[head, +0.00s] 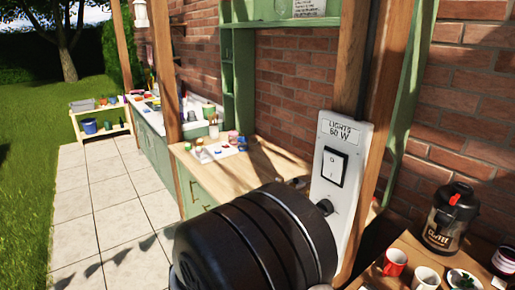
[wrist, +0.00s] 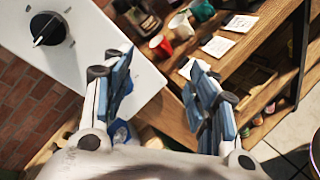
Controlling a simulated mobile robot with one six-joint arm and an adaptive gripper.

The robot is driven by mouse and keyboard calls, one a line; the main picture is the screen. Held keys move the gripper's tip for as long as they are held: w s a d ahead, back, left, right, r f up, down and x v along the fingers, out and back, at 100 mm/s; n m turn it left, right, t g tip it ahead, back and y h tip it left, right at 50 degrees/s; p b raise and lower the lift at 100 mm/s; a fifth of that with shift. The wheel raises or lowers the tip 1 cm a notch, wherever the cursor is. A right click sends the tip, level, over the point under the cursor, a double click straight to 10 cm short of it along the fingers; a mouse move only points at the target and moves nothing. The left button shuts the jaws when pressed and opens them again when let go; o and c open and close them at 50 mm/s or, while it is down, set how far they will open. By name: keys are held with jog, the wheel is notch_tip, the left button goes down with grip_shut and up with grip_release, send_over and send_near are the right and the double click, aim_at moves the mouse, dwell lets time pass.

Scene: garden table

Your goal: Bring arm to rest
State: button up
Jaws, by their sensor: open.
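My gripper (wrist: 158,72) shows in the wrist view with its two blue-padded fingers spread apart and nothing between them. In the head view a large dark link of my arm fills the lower middle, and my gripper cannot be made out there. In the wrist view the panel (wrist: 92,35) and a round black knob (wrist: 48,29) are at upper left, apart from the fingertips. My arm hides the panel's lower part.
A table at lower right holds a coffee dispenser (head: 448,217), a red mug (head: 395,262) and a white mug (head: 425,278). A wooden counter (head: 264,153) with small coloured items stands behind the post. The paving (head: 120,205) at left is clear.

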jog(key=s+d+r+m+g+y, duration=0.3)
jog(key=s+d+m+g+y, duration=0.25)
jog(key=s+d, duration=0.4)
jog(key=s+a+r+m+t+y, duration=0.3)
jog(key=s+a+m+t+y, duration=0.2)
jog(key=s+y, duration=0.4)
jog(key=shift+a+m+t, duration=0.35)
jog(key=shift+m+t, duration=0.1)
jog(key=shift+s+r, duration=0.1)
